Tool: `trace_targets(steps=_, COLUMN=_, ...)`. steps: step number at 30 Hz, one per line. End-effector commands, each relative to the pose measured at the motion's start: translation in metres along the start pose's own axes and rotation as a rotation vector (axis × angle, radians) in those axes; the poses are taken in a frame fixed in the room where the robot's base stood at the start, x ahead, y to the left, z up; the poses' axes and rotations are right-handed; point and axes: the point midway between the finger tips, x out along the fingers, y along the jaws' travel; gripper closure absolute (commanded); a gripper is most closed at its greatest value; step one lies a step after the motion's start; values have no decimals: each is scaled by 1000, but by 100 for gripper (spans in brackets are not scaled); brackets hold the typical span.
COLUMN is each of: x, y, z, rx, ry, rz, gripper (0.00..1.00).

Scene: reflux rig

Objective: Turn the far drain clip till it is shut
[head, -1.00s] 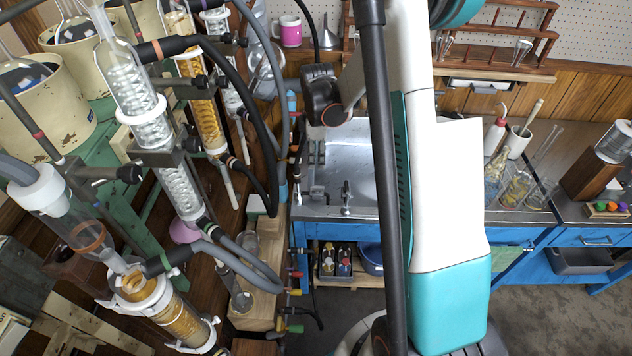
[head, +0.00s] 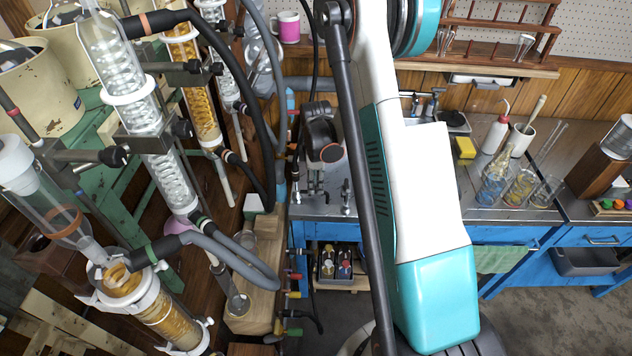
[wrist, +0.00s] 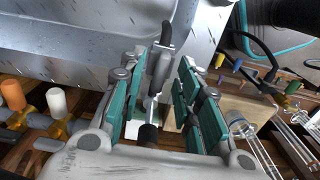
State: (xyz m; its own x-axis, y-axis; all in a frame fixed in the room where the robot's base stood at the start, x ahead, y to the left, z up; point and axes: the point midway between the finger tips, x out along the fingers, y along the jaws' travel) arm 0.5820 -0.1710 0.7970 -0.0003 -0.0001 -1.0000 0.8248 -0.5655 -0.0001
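A grey clip-like fitting (wrist: 160,70) with a dark tail stands between my fingers in the wrist view, at the sink's edge. I take it for the far drain clip, but cannot tell whether it is turned open or shut. My gripper (wrist: 157,100) has its teal-padded fingers apart, one on each side of the fitting, with visible gaps; contact is not clear. In the head view my gripper (head: 314,184) is low at the sink's left front corner, under my dark wrist, and the clip cannot be made out there.
The metal sink (wrist: 75,40) lies beyond my fingers. Orange (wrist: 12,94) and white (wrist: 57,101) capped fittings stand at the left. A wooden block (wrist: 250,108) and glassware are at the right. Glass condensers (head: 150,125) with hoses crowd the head view's left side.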

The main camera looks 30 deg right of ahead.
Motion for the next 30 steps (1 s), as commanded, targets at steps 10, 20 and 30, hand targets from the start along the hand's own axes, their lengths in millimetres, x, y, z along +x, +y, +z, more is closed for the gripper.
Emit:
trace_targets(steps=10, x=0, y=0, z=0, rx=0, ry=0, rz=0, gripper=100)
trace_targets(steps=20, x=0, y=0, z=0, rx=32, ry=0, rz=0, gripper=100)
trace_targets(steps=30, x=0, y=0, z=0, rx=243, ry=0, rz=0, gripper=100)
